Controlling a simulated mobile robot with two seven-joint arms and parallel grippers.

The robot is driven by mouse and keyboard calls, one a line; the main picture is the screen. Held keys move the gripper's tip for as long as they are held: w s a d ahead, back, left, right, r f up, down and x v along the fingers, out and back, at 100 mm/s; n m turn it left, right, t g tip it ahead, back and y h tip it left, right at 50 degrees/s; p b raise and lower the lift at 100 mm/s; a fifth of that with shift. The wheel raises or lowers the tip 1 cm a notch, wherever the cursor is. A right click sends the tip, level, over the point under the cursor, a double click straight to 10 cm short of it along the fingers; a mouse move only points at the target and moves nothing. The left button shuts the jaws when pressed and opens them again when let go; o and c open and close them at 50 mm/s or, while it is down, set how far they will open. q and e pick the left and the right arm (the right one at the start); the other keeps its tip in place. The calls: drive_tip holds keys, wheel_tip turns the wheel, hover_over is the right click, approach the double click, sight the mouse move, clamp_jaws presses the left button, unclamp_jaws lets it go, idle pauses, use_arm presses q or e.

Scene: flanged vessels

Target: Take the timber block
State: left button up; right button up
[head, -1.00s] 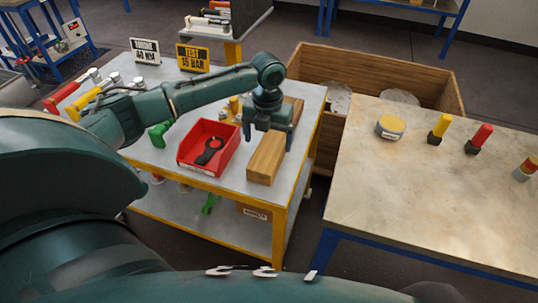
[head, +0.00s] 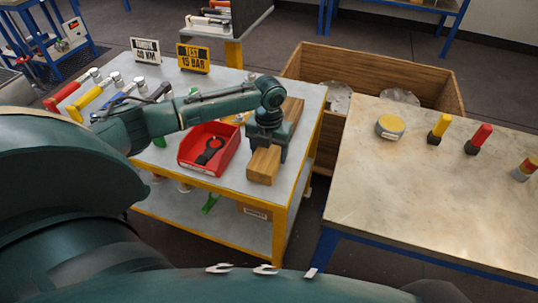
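The timber block (head: 263,164) is a long pale wooden bar lying near the right edge of the grey-topped, yellow-framed bench. Its near end shows in front of my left gripper and its far part shows behind it. My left gripper (head: 267,152) points down over the middle of the block, with a finger on each side. The gripper hides the block's middle, and I cannot tell whether the fingers touch or press the wood. My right gripper is not in view.
A red bin (head: 209,148) with a dark tool inside stands just left of the block. Yellow and white signs (head: 193,58) stand at the back. A wooden crate (head: 378,68) is behind. A stone-topped table (head: 430,200) is at right, across a gap.

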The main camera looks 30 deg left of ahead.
use_arm(q)
drive_tip(key=c, duration=0.7)
